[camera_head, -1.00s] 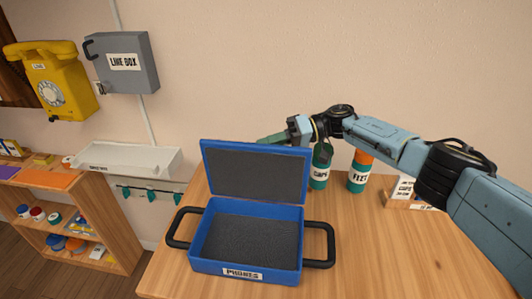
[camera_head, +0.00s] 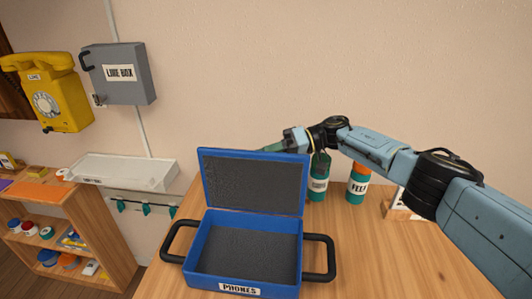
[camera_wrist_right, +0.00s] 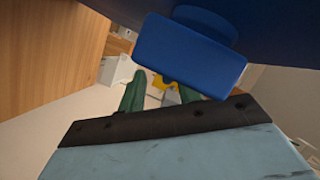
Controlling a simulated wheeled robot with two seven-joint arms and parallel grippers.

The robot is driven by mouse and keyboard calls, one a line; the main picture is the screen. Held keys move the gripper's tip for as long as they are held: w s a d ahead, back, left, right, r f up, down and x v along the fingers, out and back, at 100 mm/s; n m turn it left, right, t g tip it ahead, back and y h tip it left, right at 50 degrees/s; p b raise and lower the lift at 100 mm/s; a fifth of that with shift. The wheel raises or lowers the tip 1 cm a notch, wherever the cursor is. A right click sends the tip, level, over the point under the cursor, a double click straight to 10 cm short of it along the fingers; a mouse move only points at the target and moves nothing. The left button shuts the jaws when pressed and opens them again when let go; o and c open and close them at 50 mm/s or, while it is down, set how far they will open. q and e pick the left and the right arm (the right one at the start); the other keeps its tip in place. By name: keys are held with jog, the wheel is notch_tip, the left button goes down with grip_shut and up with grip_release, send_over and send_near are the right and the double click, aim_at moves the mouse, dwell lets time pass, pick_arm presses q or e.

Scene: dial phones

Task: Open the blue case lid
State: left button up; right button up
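The blue case (camera_head: 240,266) sits on the wooden table with its lid (camera_head: 253,181) standing up, open, at the back. The grey foam inside the lid and the base shows, and the base is empty. My right gripper (camera_head: 270,148) is behind the lid's top edge, partly hidden by it. In the right wrist view its green fingers (camera_wrist_right: 160,92) stand apart, with one partly covered by a blue block on a dark blue surface (camera_wrist_right: 190,55), which looks like the lid's outer side. I cannot tell if they touch. My left gripper is not in view.
A white tray (camera_head: 122,172) and a shelf (camera_head: 90,235) are at left. A yellow phone (camera_head: 47,92) and a grey line box (camera_head: 119,73) hang on the wall.

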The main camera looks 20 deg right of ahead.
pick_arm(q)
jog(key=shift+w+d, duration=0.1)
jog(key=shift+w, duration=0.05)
pick_arm(e)
jog(key=shift+d+r, duration=0.1)
